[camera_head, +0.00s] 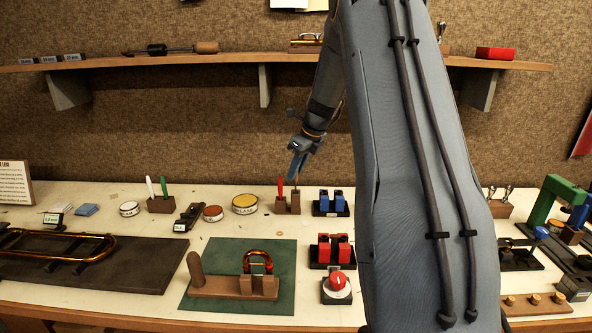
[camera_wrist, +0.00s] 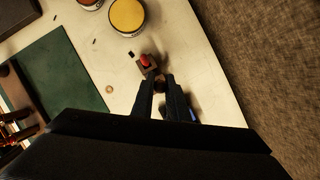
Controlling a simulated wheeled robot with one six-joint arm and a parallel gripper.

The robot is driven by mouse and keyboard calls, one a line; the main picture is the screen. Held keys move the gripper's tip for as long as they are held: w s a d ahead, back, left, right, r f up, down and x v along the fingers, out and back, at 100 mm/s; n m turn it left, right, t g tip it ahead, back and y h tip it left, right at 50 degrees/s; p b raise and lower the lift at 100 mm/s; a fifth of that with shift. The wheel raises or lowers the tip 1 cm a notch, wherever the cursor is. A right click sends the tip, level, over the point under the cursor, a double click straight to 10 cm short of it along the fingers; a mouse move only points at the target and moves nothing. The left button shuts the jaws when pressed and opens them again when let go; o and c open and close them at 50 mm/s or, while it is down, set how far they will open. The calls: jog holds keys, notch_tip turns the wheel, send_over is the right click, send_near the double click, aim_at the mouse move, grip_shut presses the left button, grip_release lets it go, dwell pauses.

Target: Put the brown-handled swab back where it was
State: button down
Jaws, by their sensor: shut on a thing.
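My gripper (camera_head: 296,176) points down over a small wooden holder block (camera_head: 282,207) at the back of the bench. It is shut on the brown-handled swab (camera_head: 296,187), of which only a short piece shows below the fingers. The swab looks upright, over or in the right part of the block; I cannot tell how deep it sits. The red-handled swab (camera_head: 280,186) stands in the left part. In the wrist view, the red handle (camera_wrist: 145,61) shows just beyond my gripper (camera_wrist: 165,80), and my fingers hide most of the brown swab.
A yellow-topped round tin (camera_head: 245,203) stands left of the block. A rack with blue pieces (camera_head: 331,203) stands close on its right. A green mat (camera_head: 270,258) with a wooden fixture lies in front. Another block with white and green handles (camera_head: 160,204) is farther left.

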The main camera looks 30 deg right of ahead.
jog(key=shift+f, duration=0.1)
jog(key=c, duration=1.7)
grip_release()
jog(key=shift+c, duration=0.2)
jog(key=b+v, duration=0.3)
jog(key=v, duration=0.9)
